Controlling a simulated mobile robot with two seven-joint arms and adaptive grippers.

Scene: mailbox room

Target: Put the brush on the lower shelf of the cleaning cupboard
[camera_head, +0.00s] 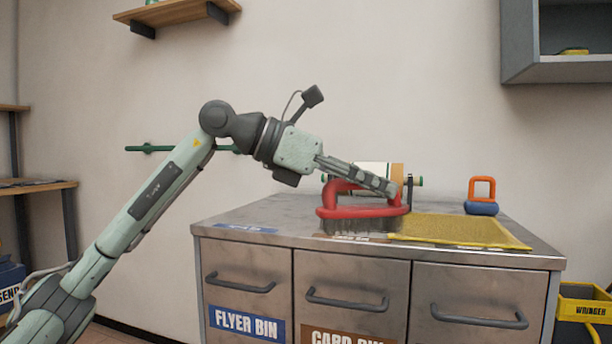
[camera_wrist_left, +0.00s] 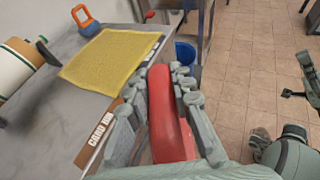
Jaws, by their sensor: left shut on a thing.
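The brush has a red handle and body (camera_head: 345,212) with dark bristles below, at the front of the grey cabinet top in the head view. My left gripper (camera_head: 388,187) comes in from the left and is shut on the brush's handle. In the left wrist view the red brush (camera_wrist_left: 165,125) lies between the fingers of the left gripper (camera_wrist_left: 166,80). The bristles are at or just above the cabinet top; I cannot tell if they touch. A grey wall cupboard (camera_head: 520,45) with an open front is at the upper right; its lower part shows.
A yellow cloth (camera_head: 465,231) lies right of the brush on the cabinet top (camera_head: 270,215). Behind are a roll dispenser (camera_head: 372,170) and an orange-handled blue item (camera_head: 482,200). A wooden shelf (camera_head: 180,12) hangs upper left.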

